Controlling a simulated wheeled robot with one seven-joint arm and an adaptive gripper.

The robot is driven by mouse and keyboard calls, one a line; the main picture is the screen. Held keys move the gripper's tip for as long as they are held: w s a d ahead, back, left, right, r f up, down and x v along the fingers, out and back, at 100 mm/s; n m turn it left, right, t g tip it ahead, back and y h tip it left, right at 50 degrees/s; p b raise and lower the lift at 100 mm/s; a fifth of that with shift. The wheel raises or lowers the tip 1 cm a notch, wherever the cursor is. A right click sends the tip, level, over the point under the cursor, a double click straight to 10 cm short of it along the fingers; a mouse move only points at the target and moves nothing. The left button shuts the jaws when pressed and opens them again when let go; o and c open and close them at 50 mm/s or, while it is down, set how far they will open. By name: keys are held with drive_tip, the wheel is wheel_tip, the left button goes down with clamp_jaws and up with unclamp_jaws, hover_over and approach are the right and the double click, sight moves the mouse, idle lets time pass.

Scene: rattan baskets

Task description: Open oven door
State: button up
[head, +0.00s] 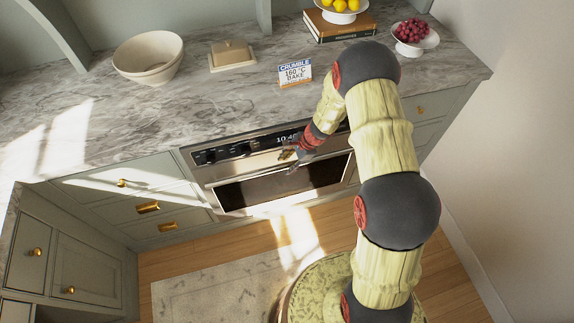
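The oven (230,150) is built into the cabinets below the marble counter. It has a dark control panel with knobs and a lit display. The oven door (250,192) is below the panel, with a dark window in a steel frame; it looks shut, though a small gap cannot be ruled out. A bar handle (235,178) runs along its top edge. My gripper (287,156) is at the top of the door, close to the handle. The gripper is small and partly hidden by my wrist, so its fingers and any contact with the handle are unclear.
On the counter are a cream bowl (149,58), a butter dish (232,55), a recipe card (295,72), books (340,28) and a stand of red fruit (415,37). Drawers with brass pulls flank the oven. A rug (215,292) lies on the open wooden floor in front.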

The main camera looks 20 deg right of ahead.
drive_tip(key=shift+a+f, duration=0.1)
drive_tip(key=shift+f, duration=0.05)
drive_tip(key=shift+c, duration=0.7)
drive_tip(key=c, duration=0.8)
clamp_jaws()
